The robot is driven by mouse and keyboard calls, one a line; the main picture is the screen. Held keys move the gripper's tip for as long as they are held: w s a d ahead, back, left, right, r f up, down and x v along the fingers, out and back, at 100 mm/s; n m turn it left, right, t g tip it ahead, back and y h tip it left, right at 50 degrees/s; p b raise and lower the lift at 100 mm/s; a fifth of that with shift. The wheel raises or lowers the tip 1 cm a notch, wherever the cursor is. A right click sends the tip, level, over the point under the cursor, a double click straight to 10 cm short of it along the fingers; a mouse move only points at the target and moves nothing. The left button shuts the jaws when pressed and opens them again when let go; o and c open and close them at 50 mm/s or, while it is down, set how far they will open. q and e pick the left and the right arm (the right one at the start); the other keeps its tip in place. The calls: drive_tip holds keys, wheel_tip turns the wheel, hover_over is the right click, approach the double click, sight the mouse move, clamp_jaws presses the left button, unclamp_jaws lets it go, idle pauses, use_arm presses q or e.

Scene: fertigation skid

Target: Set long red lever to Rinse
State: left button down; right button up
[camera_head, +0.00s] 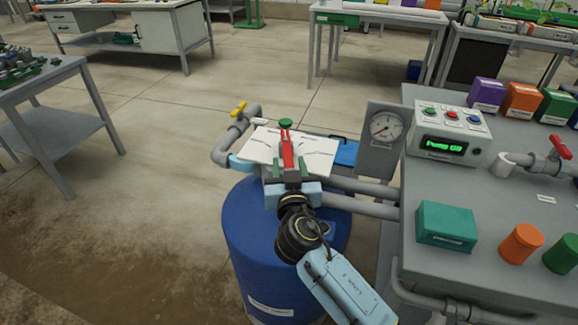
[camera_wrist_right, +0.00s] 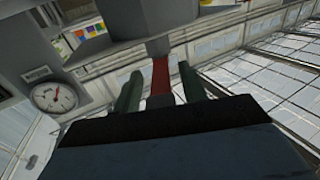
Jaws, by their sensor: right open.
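The long red lever (camera_head: 287,148) stands over a white plate (camera_head: 262,146) with dark markings, above the blue barrel. Its label wording is too small to read. A green knob (camera_head: 285,124) sits at the lever's far end. My right gripper (camera_head: 288,172) is open at the lever's near end. In the right wrist view the red lever (camera_wrist_right: 161,76) lies between the two open fingers (camera_wrist_right: 160,90), with a gap on each side. My left gripper is not in view.
A blue barrel (camera_head: 250,235) stands below. A pressure gauge (camera_head: 385,127) and a control box with a green display (camera_head: 444,146) are to the right. A yellow-handled valve (camera_head: 239,108) is left of the plate. Grey pipes (camera_head: 365,187) run to the right-hand bench.

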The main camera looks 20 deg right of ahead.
clamp_jaws()
idle(0.3)
